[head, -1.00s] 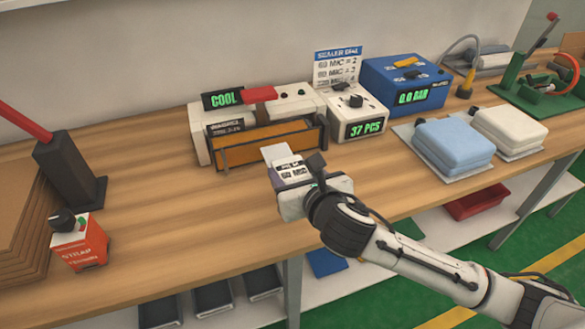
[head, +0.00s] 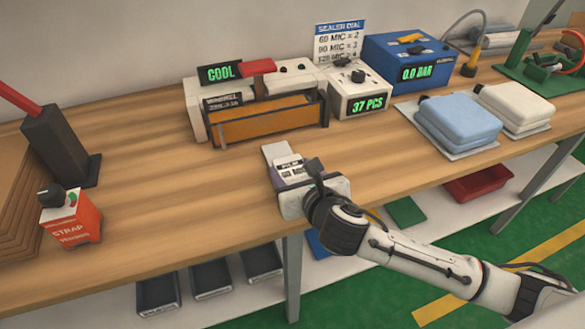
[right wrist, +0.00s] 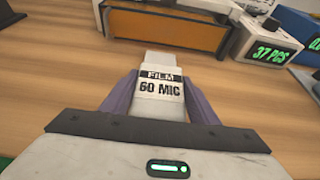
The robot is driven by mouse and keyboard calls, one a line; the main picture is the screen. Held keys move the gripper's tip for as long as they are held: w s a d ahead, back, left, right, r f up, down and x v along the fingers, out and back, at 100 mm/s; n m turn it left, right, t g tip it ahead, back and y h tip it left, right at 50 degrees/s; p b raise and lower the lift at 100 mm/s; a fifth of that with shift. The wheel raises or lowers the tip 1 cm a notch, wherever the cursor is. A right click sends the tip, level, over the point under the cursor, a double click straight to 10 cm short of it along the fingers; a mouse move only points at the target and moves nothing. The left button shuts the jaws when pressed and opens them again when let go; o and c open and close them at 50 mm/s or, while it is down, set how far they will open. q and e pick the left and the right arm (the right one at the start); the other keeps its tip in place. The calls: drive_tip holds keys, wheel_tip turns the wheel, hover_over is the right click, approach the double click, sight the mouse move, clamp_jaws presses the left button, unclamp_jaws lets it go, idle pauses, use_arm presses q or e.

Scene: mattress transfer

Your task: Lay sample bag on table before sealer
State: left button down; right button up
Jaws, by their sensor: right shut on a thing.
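The sample bag (right wrist: 160,98) is a small whitish piece labelled "FILM 60 MIC" in the right wrist view. My right gripper (head: 285,175) is shut on it, with a purple finger on each side. In the head view the bag (head: 277,152) points away from the gripper, over the front part of the table (head: 150,185). I cannot tell whether it touches the wood. The sealer (head: 262,118), with an orange-brown front panel and a "COOL" display, stands just behind the bag, with a gap between. My left gripper is not in view.
A dial box reading "37 PCS" (head: 362,95) and a blue box reading "0.0 BAR" (head: 405,65) stand right of the sealer. An orange strap box (head: 70,220) stands at left. The wood between is clear.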

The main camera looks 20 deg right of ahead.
drive_tip(key=shift+f, duration=0.65)
drive_tip(key=o, duration=1.2)
drive_tip(key=shift+s, duration=0.1)
drive_tip(key=v, duration=1)
drive_tip(key=shift+r, duration=0.15)
